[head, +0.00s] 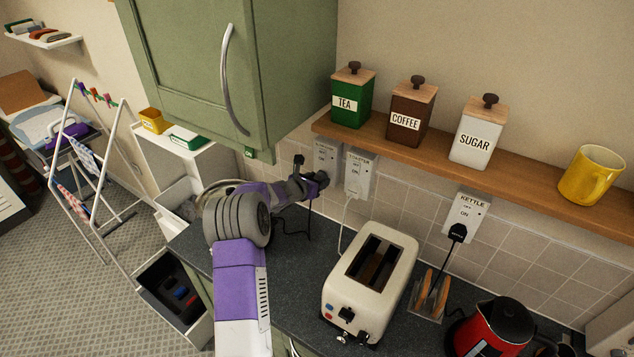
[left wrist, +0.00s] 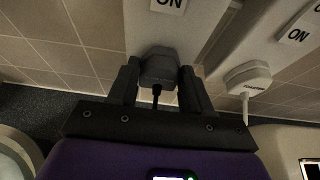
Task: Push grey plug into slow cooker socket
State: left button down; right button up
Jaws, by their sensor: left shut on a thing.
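The grey plug (left wrist: 158,70) sits between the two fingers of my left gripper (left wrist: 158,85), which is shut on it. Its dark cable hangs below it. The plug is at the lower part of the leftmost wall socket (left wrist: 178,30), under the "ON" label; I cannot tell whether it is seated or a small gap remains. In the head view my left gripper (head: 314,181) is at the lower front of that socket (head: 326,156) and hides most of the plug. The socket's name is too small to read. My right gripper is not in view.
The toaster socket (head: 360,174) is close on the right, with a white plug in it. The kettle socket (head: 467,215) holds a black plug. A cream toaster (head: 369,283) and red kettle (head: 491,328) stand on the counter. A green cupboard (head: 235,75) hangs above left.

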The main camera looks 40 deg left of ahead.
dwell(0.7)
pick_arm(q)
jog(key=shift+f+b, duration=0.1)
jog(key=shift+b, duration=0.35)
dwell(0.5)
jog(key=shift+b, duration=0.45)
jog(key=shift+w+a, duration=0.1)
jog(key=shift+w, duration=0.4)
jog(key=shift+c, duration=2)
grip_release()
jog(key=shift+s, duration=0.15)
jog(key=shift+s+r, duration=0.2)
jog(key=shift+s, duration=0.05)
jog(key=b+v, duration=0.1)
jog(key=v, duration=0.5)
jog(key=shift+s+r+b, duration=0.2)
jog(key=shift+s+b, duration=0.15)
